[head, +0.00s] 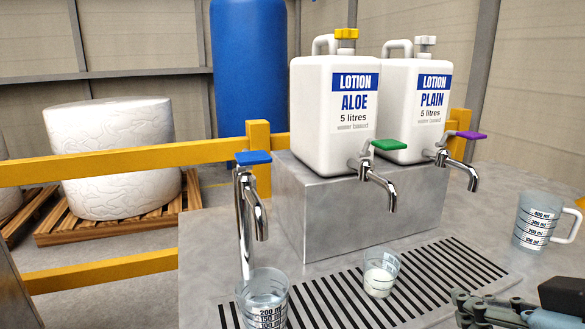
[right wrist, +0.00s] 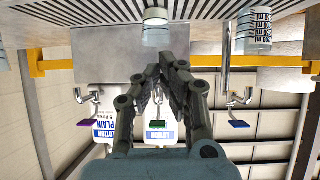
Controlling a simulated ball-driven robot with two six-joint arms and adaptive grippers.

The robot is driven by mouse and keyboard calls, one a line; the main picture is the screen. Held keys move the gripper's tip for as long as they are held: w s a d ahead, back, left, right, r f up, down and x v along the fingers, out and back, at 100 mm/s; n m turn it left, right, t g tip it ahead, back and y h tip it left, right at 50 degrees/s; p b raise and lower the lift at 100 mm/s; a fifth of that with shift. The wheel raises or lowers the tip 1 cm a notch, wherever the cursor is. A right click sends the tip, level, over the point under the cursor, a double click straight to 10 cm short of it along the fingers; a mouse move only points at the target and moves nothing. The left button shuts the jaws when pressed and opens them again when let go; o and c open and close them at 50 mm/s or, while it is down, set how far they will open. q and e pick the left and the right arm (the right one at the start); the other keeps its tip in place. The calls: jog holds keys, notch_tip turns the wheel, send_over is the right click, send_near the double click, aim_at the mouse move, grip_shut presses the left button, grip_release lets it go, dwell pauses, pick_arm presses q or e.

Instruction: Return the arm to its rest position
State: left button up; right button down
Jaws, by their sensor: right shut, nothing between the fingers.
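My right gripper (head: 485,308) is at the lower right corner of the head view, partly cut off by the frame. In the right wrist view, which looks upside down, its fingers (right wrist: 168,68) are together with nothing between them. It is apart from the small cup of white lotion (head: 380,273), which stands on the slotted drip grate (head: 455,268). A clear measuring beaker (head: 263,300) stands below the blue-handled tap (head: 253,158). My left gripper is in neither view.
Lotion jugs ALOE (head: 335,115), with a green-handled tap, and PLAIN (head: 415,110), with a purple one, stand on a grey block (head: 330,215). A measuring jug (head: 537,222) stands at right. A yellow rail (head: 120,163) runs behind. The counter between grate and measuring jug looks clear.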

jog(key=s+d+f+m+g+h, duration=0.4)
jog(key=s+f+g, duration=0.4)
jog(key=s, duration=0.6)
jog(key=s+d+f+n+g, duration=0.1)
jog(key=s+d+f, duration=0.1)
jog(key=f, duration=1.3)
jog(key=s+d+f, duration=0.2)
jog(key=f, duration=1.3)
jog(key=s+f+g, duration=0.1)
jog(key=s+f, duration=1.2)
jog(key=s, duration=0.4)
jog(key=shift+s+d+f, duration=0.2)
jog(key=shift+d+f, duration=0.15)
jog(key=shift+d, duration=0.1)
